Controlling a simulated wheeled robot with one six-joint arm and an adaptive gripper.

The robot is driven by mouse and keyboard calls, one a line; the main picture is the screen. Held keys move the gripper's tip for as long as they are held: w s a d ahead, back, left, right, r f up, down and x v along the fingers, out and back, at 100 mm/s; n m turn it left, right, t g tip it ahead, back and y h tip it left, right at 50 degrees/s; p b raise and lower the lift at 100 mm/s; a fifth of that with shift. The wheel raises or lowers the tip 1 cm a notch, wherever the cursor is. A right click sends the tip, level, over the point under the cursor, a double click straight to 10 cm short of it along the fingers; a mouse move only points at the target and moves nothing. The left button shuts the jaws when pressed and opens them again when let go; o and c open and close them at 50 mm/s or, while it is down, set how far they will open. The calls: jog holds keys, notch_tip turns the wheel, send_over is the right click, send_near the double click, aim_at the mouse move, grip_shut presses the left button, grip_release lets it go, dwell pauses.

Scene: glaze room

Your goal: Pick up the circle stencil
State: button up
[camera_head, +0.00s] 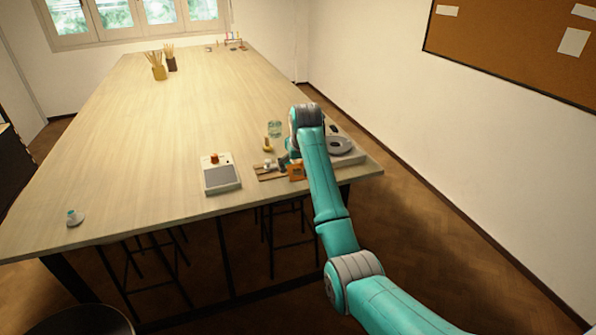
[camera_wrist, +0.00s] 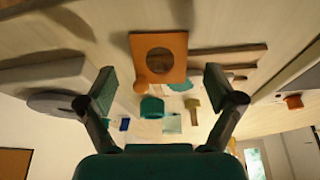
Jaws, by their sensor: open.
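The circle stencil is an orange square plate with a round hole; it shows in the wrist view (camera_wrist: 178,45), ahead of and between my fingers. In the head view the orange stencil (camera_head: 297,173) is near the front edge of the table, just by my gripper (camera_head: 289,158), and seems to stand upright, though I cannot be sure. In the wrist view my gripper (camera_wrist: 160,88) has its two fingers wide apart on either side of the stencil, with nothing between the pads. Whether the stencil rests in a holder is hard to tell.
A wooden board (camera_head: 268,174) lies beside the stencil. The table's left middle is clear.

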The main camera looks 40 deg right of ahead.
jog(key=shift+x, duration=1.15)
jog(key=c, duration=1)
jog(key=shift+c, duration=0.2)
jog(key=shift+r, duration=0.1)
